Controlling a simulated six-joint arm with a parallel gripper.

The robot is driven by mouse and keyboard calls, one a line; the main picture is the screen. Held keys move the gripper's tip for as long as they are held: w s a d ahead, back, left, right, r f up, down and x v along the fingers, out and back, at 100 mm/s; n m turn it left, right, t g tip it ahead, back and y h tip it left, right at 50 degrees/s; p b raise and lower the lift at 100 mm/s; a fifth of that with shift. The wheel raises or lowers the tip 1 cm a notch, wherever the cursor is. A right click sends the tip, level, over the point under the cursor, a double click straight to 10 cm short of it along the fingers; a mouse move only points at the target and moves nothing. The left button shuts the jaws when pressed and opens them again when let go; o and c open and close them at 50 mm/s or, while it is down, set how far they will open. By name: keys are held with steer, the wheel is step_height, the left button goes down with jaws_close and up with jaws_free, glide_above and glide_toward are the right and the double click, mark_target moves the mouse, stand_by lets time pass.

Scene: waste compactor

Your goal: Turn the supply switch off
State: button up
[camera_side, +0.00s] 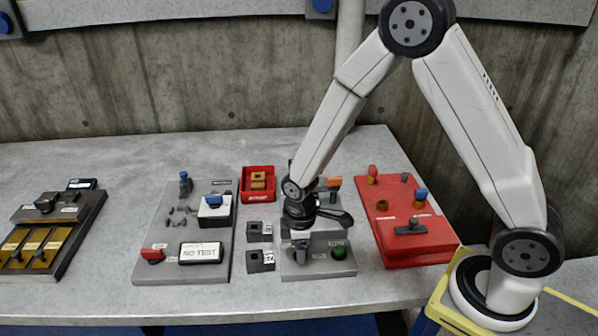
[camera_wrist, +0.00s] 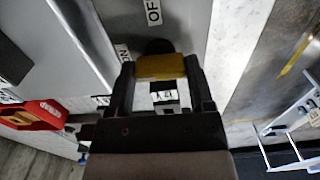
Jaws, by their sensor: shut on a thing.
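My gripper (camera_side: 299,243) is low over the left part of a grey panel (camera_side: 324,267) at the middle of the bench. In the wrist view its fingers (camera_wrist: 160,80) are closed on a yellow piece (camera_wrist: 160,67). A small block with a black and white label (camera_wrist: 165,97) shows between the fingers. A dark round part (camera_wrist: 158,47) is just beyond the yellow piece, with an OFF label (camera_wrist: 153,12) and an ON label (camera_wrist: 122,52) near it. The fingers hide most of the switch, so I cannot tell its position.
A green button (camera_side: 338,252) is right of my gripper. Two dark sockets (camera_side: 261,260) stand to the left. A red tray (camera_side: 258,196) with orange pieces is behind. A red panel (camera_side: 428,238) lies right, another grey panel (camera_side: 160,226) left.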

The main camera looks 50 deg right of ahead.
steer(key=shift+m, duration=0.4)
steer(key=m, duration=0.3)
steer(key=shift+m, duration=0.3)
steer(key=m, duration=1.3)
steer(key=shift+m, duration=0.3)
steer(key=shift+s, duration=0.1)
steer(key=o, duration=1.2)
steer(key=shift+o, duration=0.2)
steer(key=shift+r, duration=0.1)
